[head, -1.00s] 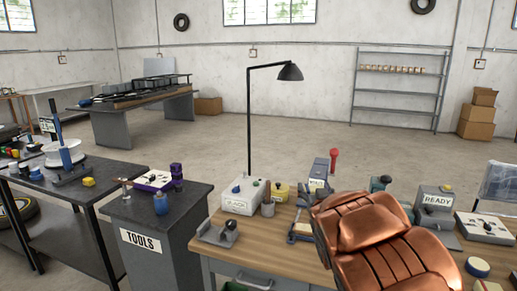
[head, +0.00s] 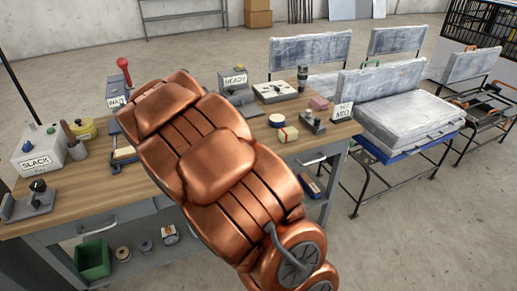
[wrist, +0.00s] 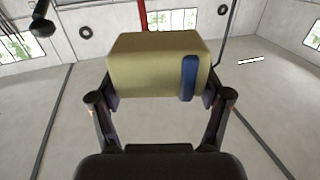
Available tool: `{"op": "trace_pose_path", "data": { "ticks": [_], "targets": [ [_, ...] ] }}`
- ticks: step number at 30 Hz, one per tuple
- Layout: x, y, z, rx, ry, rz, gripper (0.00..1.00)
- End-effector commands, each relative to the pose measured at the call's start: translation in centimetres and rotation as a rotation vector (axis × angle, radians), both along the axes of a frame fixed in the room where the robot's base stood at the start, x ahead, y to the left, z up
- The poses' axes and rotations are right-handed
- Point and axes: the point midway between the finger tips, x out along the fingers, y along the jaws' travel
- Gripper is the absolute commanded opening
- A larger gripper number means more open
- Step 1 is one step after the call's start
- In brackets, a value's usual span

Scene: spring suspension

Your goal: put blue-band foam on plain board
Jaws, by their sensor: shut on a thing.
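The blue-band foam (wrist: 140,66) is a pale olive-yellow block with a dark blue band (wrist: 189,78) around its right part. My gripper (wrist: 158,98) is shut on it, one finger at each side, and holds it raised with the wall and floor behind. In the head view my copper arm crosses the middle, and neither the gripper nor the held foam can be made out. A pale board (head: 275,92) with a dark knob lies at the back of the bench, right of the READY block (head: 235,83). I cannot tell whether it is the plain board.
Wrapped seats (head: 400,120) stand beyond the bench.

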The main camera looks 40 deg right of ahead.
Motion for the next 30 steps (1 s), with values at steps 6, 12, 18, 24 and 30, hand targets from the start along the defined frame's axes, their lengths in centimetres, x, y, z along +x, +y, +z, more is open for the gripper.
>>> {"op": "trace_pose_path", "data": {
  "ticks": [6, 12, 18, 24, 30],
  "targets": [
    [-3.2, -7.6, -3.2, -0.003, -0.005, -0.064, 0.49],
    [-6.9, -13.2, -5.4, -0.003, -0.005, -0.113, 0.49],
    [-10.9, -17.9, -7.8, -0.001, -0.005, -0.156, 0.49],
    [-15.3, -21.6, -10.4, 0.002, -0.003, -0.195, 0.49],
    [-19.8, -24.3, -13.0, 0.004, -0.003, -0.229, 0.49]
  ]
}}
